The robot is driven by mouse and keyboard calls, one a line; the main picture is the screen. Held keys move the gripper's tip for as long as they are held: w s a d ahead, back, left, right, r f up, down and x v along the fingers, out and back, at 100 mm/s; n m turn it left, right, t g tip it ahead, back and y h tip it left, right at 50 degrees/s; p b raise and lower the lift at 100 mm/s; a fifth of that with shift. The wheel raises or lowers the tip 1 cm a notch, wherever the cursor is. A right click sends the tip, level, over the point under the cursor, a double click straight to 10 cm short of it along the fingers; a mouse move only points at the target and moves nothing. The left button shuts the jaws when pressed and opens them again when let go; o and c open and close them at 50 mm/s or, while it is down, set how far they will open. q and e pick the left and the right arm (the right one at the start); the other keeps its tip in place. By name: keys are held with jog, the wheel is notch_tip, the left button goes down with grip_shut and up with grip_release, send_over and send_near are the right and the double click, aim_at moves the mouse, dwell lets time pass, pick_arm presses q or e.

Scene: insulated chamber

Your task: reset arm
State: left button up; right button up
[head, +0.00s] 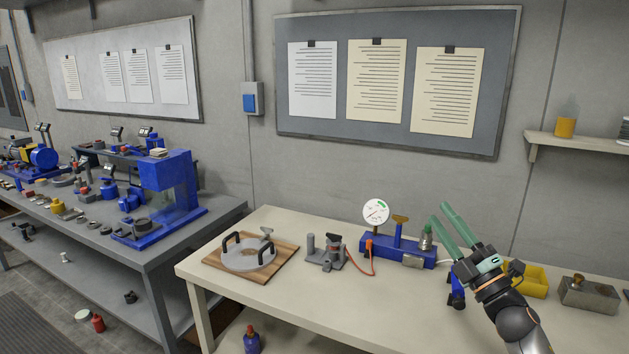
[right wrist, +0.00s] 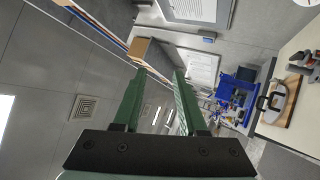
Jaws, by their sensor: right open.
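My right gripper (head: 452,226) is open and empty, raised over the right part of the cream table (head: 330,303). Its green fingers point up and to the left in the head view, in front of the wall. In the right wrist view the two green fingers (right wrist: 155,95) stand apart with nothing between them, and the room shows tilted behind. My left gripper is not in view.
On the table are a wooden board with a handled ring (head: 250,255), a grey fixture (head: 326,255), a blue gauge unit (head: 398,250), a yellow bin (head: 532,280) and a metal block (head: 588,294). A grey bench (head: 160,255) with blue machines stands left. The table's front is clear.

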jog(key=w+d+f+m+g+h, duration=0.4)
jog(key=d+f+m+h, duration=0.7)
jog(key=m, duration=1)
jog(key=s+a+f+g, duration=0.1)
jog(key=s+a+f, duration=0.1)
jog(key=f, duration=0.3)
jog(key=s+a+f, duration=0.2)
jog(key=s+f, duration=0.1)
jog(key=f, duration=0.2)
jog(key=s+a+f+n+g, duration=0.1)
jog(key=s+a+f, duration=0.1)
jog(key=f, duration=0.3)
jog(key=shift+s+a+g, duration=0.2)
jog(key=shift+a+g, duration=0.1)
jog(key=shift+a, duration=0.05)
jog(key=s+a+f+g+y, duration=0.1)
jog(key=s+a+f, duration=0.3)
jog(key=s, duration=0.7)
jog(key=s+a+f+g+y, duration=0.1)
jog(key=s+a+f+g, duration=0.2)
jog(key=s+f, duration=0.5)
jog(key=s+a+f+g, duration=0.1)
jog(key=s+a+f, duration=0.4)
jog(key=s, duration=0.9)
jog(key=shift+s+a+f+m+g+y, duration=0.15)
jog(key=shift+a+f+m+g+y, duration=0.25)
jog(key=shift+f, duration=0.3)
